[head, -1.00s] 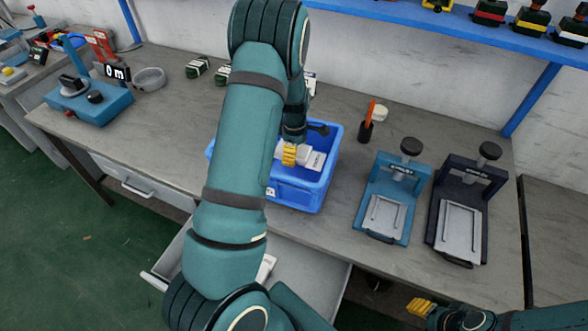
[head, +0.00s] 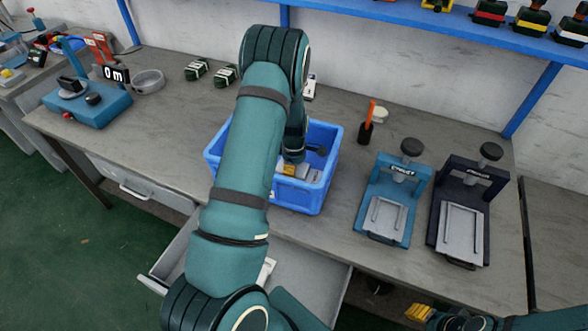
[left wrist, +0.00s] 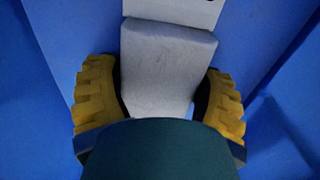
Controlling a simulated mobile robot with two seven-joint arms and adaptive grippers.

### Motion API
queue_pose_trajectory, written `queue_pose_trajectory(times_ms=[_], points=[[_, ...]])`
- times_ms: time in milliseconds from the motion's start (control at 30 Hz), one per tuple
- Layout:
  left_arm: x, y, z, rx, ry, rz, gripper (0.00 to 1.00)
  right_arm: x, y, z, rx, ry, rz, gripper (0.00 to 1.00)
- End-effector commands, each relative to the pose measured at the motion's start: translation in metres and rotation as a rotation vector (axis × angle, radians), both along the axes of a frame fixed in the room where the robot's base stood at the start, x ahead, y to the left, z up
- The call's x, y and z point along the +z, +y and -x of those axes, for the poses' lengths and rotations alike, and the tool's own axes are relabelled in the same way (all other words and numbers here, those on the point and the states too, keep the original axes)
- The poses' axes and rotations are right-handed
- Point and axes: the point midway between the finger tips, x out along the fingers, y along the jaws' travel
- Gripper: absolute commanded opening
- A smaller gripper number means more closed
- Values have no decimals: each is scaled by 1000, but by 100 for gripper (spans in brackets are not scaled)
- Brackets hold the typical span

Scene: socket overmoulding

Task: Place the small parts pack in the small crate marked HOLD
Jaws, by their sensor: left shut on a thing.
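The blue crate (head: 297,199) stands on the bench. Any HOLD marking is mostly hidden behind my left arm and cannot be read. My left gripper (head: 288,170) reaches down inside the crate, with its yellow fingers below the rim. It is shut on the small parts pack (head: 313,176), a pale grey-white block. In the left wrist view the pack (left wrist: 167,68) sits between the two yellow fingers, with blue crate walls around it. Whether the pack touches the crate floor is unclear. My right gripper (head: 418,312) is low at the right, partly seen, away from the crate.
A teal press (head: 390,205) and a dark press (head: 462,215) stand right of the crate. A black cup with an orange tool (head: 367,130) is behind. An open drawer (head: 310,275) juts out below. A blue scale (head: 88,103) and a grey ring dish (head: 149,80) are left.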

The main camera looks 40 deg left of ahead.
Motion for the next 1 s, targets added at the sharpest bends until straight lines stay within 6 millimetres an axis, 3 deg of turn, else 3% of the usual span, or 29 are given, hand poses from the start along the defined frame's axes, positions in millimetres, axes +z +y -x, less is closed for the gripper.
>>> queue_pose_trajectory(times_ms=[67,100,133,433,567,1000], points=[[-4,0,0,0,0,0,36,-3,0,1,1,2,0,47],[-3,0,0,0,0,0,88,-2,0,1,1,2,0,47],[-2,0,0,0,0,0,99,-2,0,1,1,2,0,47],[-1,0,0,0,0,0,100,-1,0,0,0,1,0,47],[8,0,0,0,-2,-1,100,2,0,-1,0,-1,0,47],[94,0,-1,-1,-3,0,100,16,-1,-5,-10,-11,3,47]])
